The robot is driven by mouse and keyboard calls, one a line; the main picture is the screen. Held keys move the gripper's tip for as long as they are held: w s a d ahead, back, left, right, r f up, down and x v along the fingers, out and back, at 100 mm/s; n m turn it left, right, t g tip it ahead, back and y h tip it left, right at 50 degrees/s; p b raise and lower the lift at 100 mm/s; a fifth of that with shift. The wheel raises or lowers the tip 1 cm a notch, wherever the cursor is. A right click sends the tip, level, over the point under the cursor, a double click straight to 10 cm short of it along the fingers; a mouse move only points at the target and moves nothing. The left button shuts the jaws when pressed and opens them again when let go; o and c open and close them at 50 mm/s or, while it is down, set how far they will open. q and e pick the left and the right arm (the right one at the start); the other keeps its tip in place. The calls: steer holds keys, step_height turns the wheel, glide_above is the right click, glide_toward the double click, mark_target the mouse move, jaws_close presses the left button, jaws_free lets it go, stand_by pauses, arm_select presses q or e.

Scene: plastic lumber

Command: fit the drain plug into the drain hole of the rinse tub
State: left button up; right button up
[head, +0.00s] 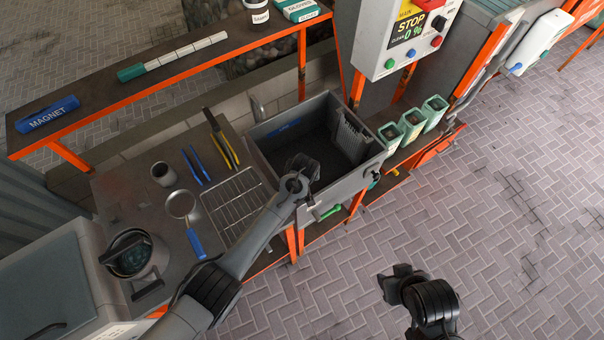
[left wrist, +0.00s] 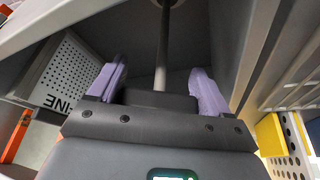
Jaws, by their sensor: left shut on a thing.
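The rinse tub (head: 263,164) is a grey open basin in the bench, with its inside partly in shadow. My left gripper (head: 303,168) is over the tub's near side, pointing down into it. In the left wrist view its two purple fingers (left wrist: 158,85) stand apart on either side of a dark block, which I take to be the drain plug (left wrist: 158,98); its outline merges with the gripper body. The drain hole is hidden in both views. My right gripper (head: 392,281) hangs over the paved floor at the lower right, away from the tub; its finger opening is unclear.
A grey perforated basket (head: 353,135) hangs inside the tub's right end. Several green-rimmed containers (head: 412,124) stand to the right. A thin grey rod (left wrist: 163,45) rises beyond my left fingers.

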arm_select(q)
steer(key=shift+f+b, duration=0.55)
steer(key=shift+f, duration=0.5)
steer(key=o, duration=1.4)
steer(key=p+v, duration=0.2)
steer(key=v, duration=0.8)
steer(key=shift+r+p, duration=0.35)
steer(key=shift+s, duration=0.2)
